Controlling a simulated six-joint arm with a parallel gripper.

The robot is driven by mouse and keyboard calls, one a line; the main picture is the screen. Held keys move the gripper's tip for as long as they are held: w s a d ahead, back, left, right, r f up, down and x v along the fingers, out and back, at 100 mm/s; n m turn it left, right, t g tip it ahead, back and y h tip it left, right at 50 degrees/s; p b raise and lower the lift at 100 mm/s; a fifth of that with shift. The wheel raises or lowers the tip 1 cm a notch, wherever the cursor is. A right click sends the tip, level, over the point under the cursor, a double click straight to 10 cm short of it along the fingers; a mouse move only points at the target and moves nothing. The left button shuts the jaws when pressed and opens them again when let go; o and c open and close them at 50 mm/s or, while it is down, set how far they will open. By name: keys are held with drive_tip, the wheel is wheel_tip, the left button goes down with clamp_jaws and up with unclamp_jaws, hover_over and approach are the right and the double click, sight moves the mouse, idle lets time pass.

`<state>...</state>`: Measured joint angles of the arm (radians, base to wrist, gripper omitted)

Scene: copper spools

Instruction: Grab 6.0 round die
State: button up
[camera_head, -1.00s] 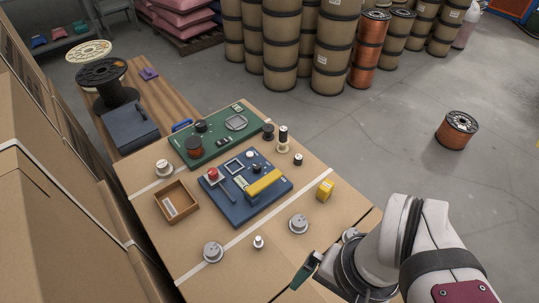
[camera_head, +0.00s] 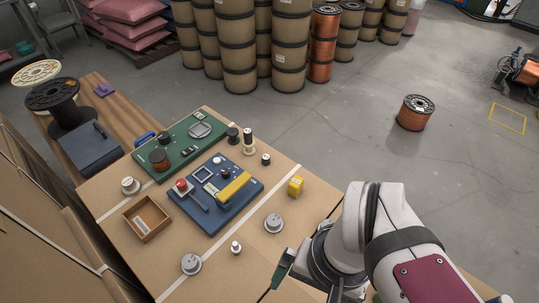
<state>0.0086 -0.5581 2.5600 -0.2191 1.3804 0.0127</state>
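Several grey round metal dies lie apart on the cardboard-topped table: one right of centre (camera_head: 273,222), one near the front (camera_head: 191,263), and one at the left (camera_head: 130,186). A small pale round piece (camera_head: 236,247) stands between the two front ones. Their size markings are too small to read, so I cannot tell which is 6.0. My gripper (camera_head: 283,268) is at the table's front right, just below the right-of-centre die in the picture and apart from it. Its fingers are seen edge-on and partly hidden by my arm; no held object shows.
A blue board (camera_head: 213,217) with a yellow bar, a green board (camera_head: 180,143), a wooden box (camera_head: 166,229) and a yellow block (camera_head: 295,186) occupy the table. Small spools (camera_head: 248,140) stand at its back right. Bare cardboard surrounds the front dies.

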drive_tip(key=shift+c, duration=0.2)
drive_tip(key=shift+c, duration=1.1)
